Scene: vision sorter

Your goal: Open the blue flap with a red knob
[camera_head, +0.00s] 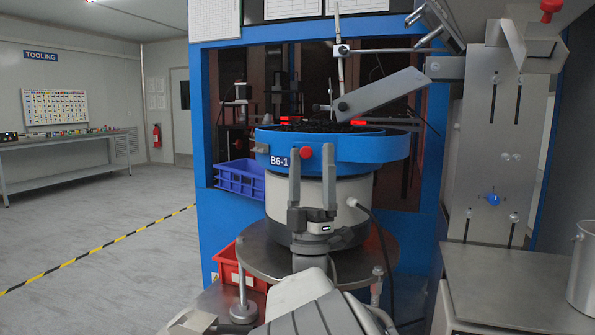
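The blue bowl feeder (370,150) stands on a grey cylindrical base in the middle of the view, with a "B6-1" label on its front left. A red knob (306,152) sits on the blue front wall near the label. The blue flap's own outline cannot be told apart from this wall. My gripper (311,150) points upward in front of the bowl, its two grey fingers spread apart and nothing held. The knob shows between the fingertips; the depth gap is unclear, and contact cannot be told.
A slanted metal chute (380,95) and thin rods stand over the bowl. A blue crate (240,177) is at left, and a red bin (228,265) is below. A metal table (530,285) with a can (583,270) is at right. The left floor is clear.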

